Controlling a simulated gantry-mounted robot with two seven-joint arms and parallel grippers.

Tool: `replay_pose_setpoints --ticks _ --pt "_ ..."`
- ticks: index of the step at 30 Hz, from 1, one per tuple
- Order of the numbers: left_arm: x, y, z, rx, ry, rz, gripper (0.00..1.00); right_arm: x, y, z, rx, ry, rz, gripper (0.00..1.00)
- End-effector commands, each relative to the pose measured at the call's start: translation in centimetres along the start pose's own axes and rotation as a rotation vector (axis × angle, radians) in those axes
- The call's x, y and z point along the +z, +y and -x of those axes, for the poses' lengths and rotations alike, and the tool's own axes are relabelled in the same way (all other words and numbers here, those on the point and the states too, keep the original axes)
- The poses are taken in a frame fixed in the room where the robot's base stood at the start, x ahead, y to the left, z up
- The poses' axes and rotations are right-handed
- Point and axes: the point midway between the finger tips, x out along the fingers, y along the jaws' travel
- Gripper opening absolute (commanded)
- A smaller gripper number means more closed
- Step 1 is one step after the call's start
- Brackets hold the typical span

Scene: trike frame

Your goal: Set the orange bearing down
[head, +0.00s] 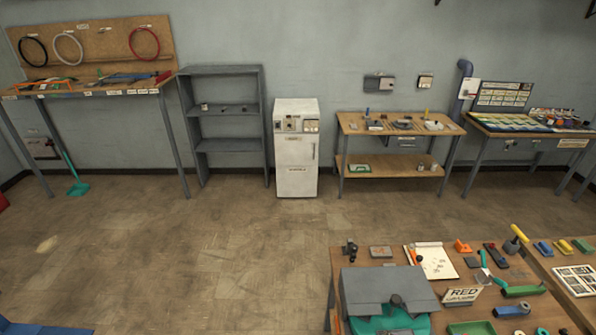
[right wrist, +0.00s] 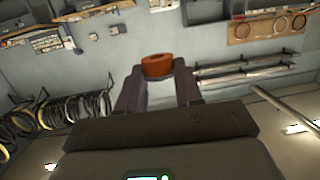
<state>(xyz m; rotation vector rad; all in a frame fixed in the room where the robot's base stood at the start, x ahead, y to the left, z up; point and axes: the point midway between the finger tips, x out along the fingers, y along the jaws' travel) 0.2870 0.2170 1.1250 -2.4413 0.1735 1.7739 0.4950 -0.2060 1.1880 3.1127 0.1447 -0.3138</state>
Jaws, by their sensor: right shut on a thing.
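The orange bearing (right wrist: 157,65) is a short ring-like piece between the fingertips of my right gripper (right wrist: 158,78) in the right wrist view. The gripper is shut on it, one dark finger on each side. The bearing is held up in the air, with the wall and shelving far behind it. My left gripper is in no view.

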Motion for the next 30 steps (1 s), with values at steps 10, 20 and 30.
replay_pose_setpoints --ticks 10,20,30 --pt "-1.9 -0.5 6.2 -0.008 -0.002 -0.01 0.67 -3.1 0.1 2.7 0.074 -0.001 -0.016 0.0" --pt "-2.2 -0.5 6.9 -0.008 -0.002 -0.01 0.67 -3.9 -0.4 3.2 0.082 0.003 -0.017 0.0" --pt "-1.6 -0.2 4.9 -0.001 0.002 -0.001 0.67 0.9 -3.3 2.1 -0.195 -0.002 0.049 0.0"
